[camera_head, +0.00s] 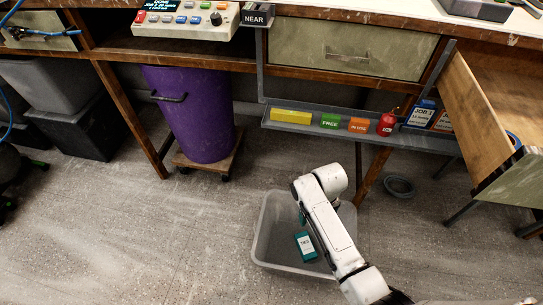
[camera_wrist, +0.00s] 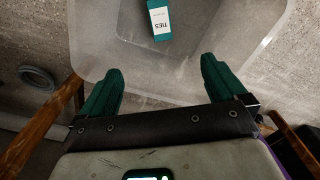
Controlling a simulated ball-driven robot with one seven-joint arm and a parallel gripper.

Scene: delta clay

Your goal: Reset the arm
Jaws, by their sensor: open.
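My gripper (camera_wrist: 160,72) is open and empty in the wrist view, its two teal fingers spread apart. The fingers point at a translucent grey bin on the floor, whose rim shows in the head view (camera_head: 262,232). A teal box with a white label reading TIES (camera_wrist: 160,18) lies in the bin, beyond the fingertips and apart from them; it also shows in the head view (camera_head: 306,245). My white arm reaches over the bin in the head view and hides part of it. Most of my gripper is hidden there.
An open drawer (camera_head: 484,115) juts out at the right. A shelf under the bench holds a yellow block (camera_head: 291,116), green FREE block (camera_head: 330,121), orange block (camera_head: 359,125) and red item (camera_head: 386,124). A purple barrel (camera_head: 195,112) stands left; floor at left front is clear.

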